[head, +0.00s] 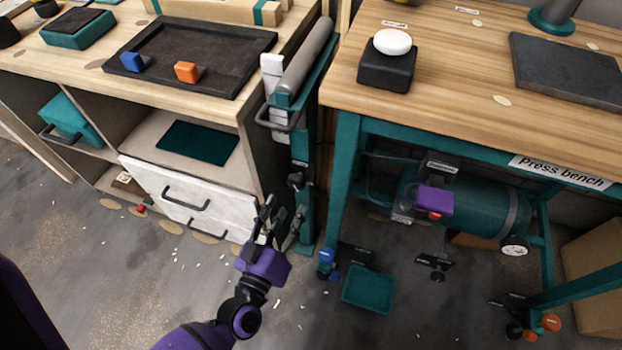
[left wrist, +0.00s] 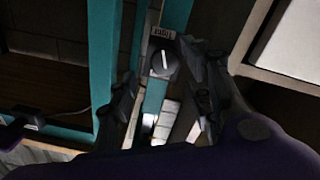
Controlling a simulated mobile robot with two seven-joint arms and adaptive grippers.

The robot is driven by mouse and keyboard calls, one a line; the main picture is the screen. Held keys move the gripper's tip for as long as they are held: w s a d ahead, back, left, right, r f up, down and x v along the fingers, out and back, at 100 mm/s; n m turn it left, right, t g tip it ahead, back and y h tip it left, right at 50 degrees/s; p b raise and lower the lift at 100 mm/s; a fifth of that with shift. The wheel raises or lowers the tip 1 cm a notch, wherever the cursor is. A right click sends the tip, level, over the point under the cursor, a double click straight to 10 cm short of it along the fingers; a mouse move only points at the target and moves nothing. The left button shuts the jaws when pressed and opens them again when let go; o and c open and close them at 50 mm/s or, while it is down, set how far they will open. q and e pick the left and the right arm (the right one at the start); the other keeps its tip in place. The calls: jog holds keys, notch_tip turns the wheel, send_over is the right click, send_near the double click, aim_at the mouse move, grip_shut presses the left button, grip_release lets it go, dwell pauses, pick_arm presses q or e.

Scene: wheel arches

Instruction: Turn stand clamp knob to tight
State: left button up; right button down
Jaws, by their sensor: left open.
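The teal stand (head: 307,150) rises between the wooden cabinet and the press bench. Its dark knob (head: 297,180) is low on the front. In the left wrist view the round knob (left wrist: 163,65) has a white line, roughly upright in the picture, below a small label (left wrist: 161,33) that is hard to read. My left gripper (head: 280,216) is open and empty, below and in front of the knob in the head view. In the left wrist view its fingers (left wrist: 162,95) are on either side of the knob's line, apart from it. My right gripper is not in view.
White drawers (head: 180,195) stand close left of my left gripper. The press bench leg (head: 343,180) is to the right, with a teal tank (head: 470,208) under the bench. A teal tray (head: 369,289) lies on the floor. Floor in front is mostly clear.

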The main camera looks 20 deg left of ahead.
aim_at(298, 186)
pick_arm(q)
jog(key=w, duration=0.1)
jog(key=w+r, duration=0.1)
jog(key=shift+w, duration=0.35)
jog(key=w, duration=0.4)
jog(key=shift+f+b, duration=0.1)
jog(key=shift+b, duration=0.25)
jog(key=shift+w, duration=0.75)
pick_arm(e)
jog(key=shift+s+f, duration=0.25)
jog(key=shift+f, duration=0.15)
pick_arm(q)
jog(key=shift+d, duration=0.1)
jog(key=c, duration=1.1)
jog(key=shift+n, duration=0.4)
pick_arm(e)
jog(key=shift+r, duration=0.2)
pick_arm(q)
jog(key=shift+d, duration=0.1)
